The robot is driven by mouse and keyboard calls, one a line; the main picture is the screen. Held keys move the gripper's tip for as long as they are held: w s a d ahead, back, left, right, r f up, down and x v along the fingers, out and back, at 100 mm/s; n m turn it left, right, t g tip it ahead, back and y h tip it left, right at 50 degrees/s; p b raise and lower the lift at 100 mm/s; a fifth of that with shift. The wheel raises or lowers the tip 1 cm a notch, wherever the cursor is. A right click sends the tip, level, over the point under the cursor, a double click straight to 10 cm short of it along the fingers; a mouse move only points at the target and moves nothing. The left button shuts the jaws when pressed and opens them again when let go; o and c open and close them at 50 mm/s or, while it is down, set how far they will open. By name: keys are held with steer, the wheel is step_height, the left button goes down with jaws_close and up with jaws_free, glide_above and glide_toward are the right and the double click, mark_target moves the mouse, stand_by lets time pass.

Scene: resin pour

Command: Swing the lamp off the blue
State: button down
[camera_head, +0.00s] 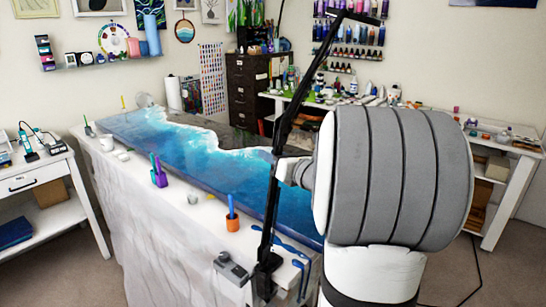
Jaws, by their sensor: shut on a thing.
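The lamp (311,82) is a thin black jointed arm. It is clamped at the near end of the table, rises steeply and leans right, with a flat dark head (360,17) at the top. In the picture the head lies in front of the wall shelves; what is directly below it I cannot tell. The blue resin (195,150) covers much of the long table with a white wave line. My gripper (283,169) is at the lamp's arm, shut on it, about midway up. My own grey and white arm hides its fingers partly and the table's right side.
An orange cup (232,221), a purple cup (160,177) and a white cup (106,143) stand along the table's left edge. A grey box (231,268) sits near the clamp. A crowded bench (500,146) stands right, a dark drawer cabinet (248,90) behind.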

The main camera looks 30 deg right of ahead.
steer(key=c, duration=1.5)
jaws_free()
steer(key=o, duration=0.3)
steer(key=shift+s, duration=0.3)
steer(key=shift+o, duration=0.7)
steer(key=shift+w, duration=0.15)
steer(key=s+d+b, duration=0.1)
steer(key=s, duration=0.6)
steer(key=shift+s+d, duration=0.3)
steer(key=shift+s, duration=0.05)
